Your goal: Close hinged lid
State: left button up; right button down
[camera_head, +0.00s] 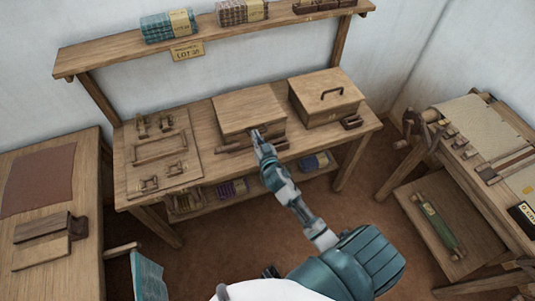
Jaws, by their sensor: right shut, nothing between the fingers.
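A wooden box with a plain flat lid (246,107) stands on the workbench, left of a second box. Its lid lies flat or nearly flat over the box; I cannot tell if a small gap is left at the front. My right gripper (256,134) is shut and empty, with its tips at the lid's front edge; I cannot tell if they touch. The gripper and wrist hide part of the box front. The second wooden box (318,111) has a dark handle on its top, which looks closed. My left gripper is not in view.
The workbench (206,134) holds a board with wooden fittings (158,150) at left and small dark wooden pieces (351,122) at right. A shelf (205,42) with cloth bundles hangs above. A loom (485,145) stands at right, a side table (85,195) at left.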

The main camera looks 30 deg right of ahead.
jog(key=s+r+p, duration=0.5)
jog(key=s+p, duration=0.1)
jog(key=s, duration=0.4)
jog(key=shift+n+g, duration=0.4)
jog(key=w+d+f, duration=0.1)
jog(key=w, duration=0.2)
jog(key=w+d+f, duration=0.1)
jog(key=w+f, duration=0.1)
jog(key=w, duration=0.2)
jog(key=w+f, duration=0.1)
jog(key=w, duration=0.2)
jog(key=shift+w+d+f, duration=0.2)
jog(key=shift+w+d, duration=0.05)
jog(key=shift+d, duration=0.15)
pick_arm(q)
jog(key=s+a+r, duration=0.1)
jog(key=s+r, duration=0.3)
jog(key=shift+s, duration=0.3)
pick_arm(e)
jog(key=shift+f, duration=0.65)
